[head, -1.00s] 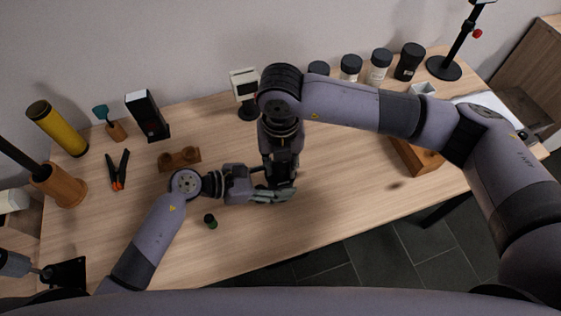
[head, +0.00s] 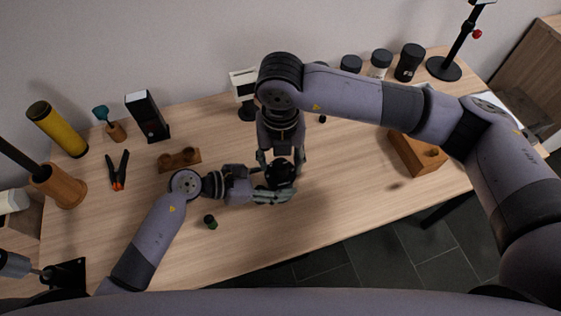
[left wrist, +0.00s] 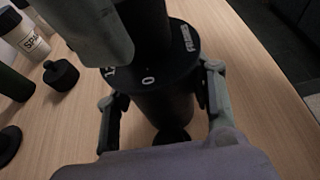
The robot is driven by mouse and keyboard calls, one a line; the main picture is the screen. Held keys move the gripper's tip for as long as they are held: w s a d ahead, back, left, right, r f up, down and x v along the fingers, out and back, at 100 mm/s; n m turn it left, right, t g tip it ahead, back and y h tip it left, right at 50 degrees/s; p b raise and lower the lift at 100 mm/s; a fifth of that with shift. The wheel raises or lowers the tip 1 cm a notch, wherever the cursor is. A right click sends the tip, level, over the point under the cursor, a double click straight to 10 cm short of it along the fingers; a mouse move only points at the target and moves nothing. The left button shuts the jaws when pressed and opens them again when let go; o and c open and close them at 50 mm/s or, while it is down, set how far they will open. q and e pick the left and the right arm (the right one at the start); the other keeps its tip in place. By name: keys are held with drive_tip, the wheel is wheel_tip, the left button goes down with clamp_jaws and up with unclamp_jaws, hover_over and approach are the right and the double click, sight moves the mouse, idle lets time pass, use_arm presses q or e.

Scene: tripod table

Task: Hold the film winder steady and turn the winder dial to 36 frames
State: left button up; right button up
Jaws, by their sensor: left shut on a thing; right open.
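The film winder is a black cylinder with a wide black dial disc (left wrist: 178,70) on top; it also shows in the head view (head: 281,172). In the left wrist view white marks, including a "0" and "FRAMES", are on the disc. My left gripper (head: 270,188) is shut on the winder's body (left wrist: 165,108), one finger on each side, below the disc. My right gripper (head: 281,160) is open above the winder, with its fingers apart on either side of the top. A grey part of it hides some of the dial in the left wrist view.
A wooden box (head: 415,153) is at right. The front middle table is clear.

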sight(280, 163)
wheel_tip(280, 163, up, 10)
idle(0.3)
use_arm(q)
drive_tip(key=o, duration=1.5)
drive_tip(key=shift+a, duration=0.1)
